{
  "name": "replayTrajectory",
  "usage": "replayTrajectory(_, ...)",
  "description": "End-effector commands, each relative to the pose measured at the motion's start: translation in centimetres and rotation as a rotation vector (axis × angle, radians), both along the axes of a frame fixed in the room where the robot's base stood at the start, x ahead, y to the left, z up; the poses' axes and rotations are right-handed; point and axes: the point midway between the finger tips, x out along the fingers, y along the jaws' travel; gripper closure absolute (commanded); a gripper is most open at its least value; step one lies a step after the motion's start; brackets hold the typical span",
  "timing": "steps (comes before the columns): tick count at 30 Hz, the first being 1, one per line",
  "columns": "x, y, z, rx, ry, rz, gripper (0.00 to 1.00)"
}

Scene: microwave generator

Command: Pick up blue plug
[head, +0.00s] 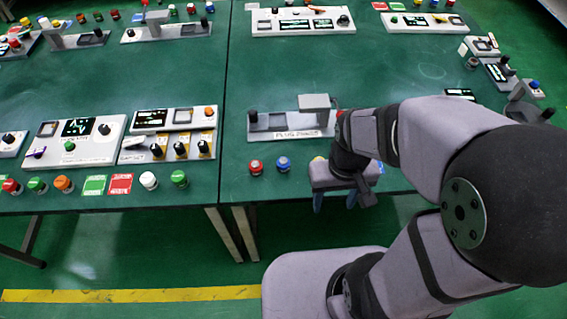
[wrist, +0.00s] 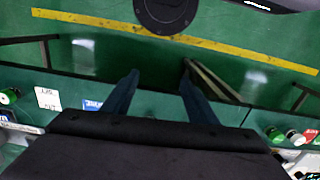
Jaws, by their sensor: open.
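The blue plug (head: 283,163) stands on the green table near its front edge, just right of the red plug (head: 255,167). My gripper (head: 335,208) points down at the table's front edge, right of the blue plug and nearer the camera, apart from it. Its two blue fingers are spread with nothing visible between them. In the wrist view the open fingers (wrist: 159,70) reach over the table edge and the floor. I cannot make out the blue plug in the wrist view.
A grey plug stand (head: 290,134) with a raised block sits behind the plugs. A yellow-topped plug (head: 318,159) is partly hidden by my gripper. Control panels (head: 75,140) and several coloured plugs are on the left. The table's middle is largely clear.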

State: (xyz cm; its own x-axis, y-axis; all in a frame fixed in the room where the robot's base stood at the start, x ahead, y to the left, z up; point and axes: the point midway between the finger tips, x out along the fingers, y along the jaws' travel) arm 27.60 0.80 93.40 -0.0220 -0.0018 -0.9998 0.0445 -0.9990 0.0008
Motion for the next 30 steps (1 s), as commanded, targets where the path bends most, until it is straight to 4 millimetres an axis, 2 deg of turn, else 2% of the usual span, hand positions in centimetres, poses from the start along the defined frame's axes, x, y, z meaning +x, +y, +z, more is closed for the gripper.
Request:
replayTrajectory(4, -1.7, 1.3, -1.5, -0.008, 0.106, 0.069, 0.47)
replayTrajectory(8, -0.4, 3.0, -2.6, -0.018, 0.16, 0.139, 0.47)
replayTrajectory(11, 2.5, 4.8, -3.4, -0.023, 0.168, 0.189, 0.47)
replayTrajectory(16, 9.1, 8.0, -4.2, -0.02, 0.12, 0.232, 0.47)
replayTrajectory(19, 12.8, 9.1, -3.6, -0.011, 0.068, 0.225, 0.47)
replayTrajectory(22, 15.8, 10.0, -2.1, 0.0, 0.006, 0.217, 0.47)
replayTrajectory(24, 17.2, 10.3, -1.2, 0.004, -0.023, 0.211, 0.47)
replayTrajectory(27, 18.1, 10.6, -0.5, 0.007, -0.04, 0.202, 0.47)
replayTrajectory(30, 17.6, 10.4, -0.6, 0.004, -0.022, 0.187, 0.47)
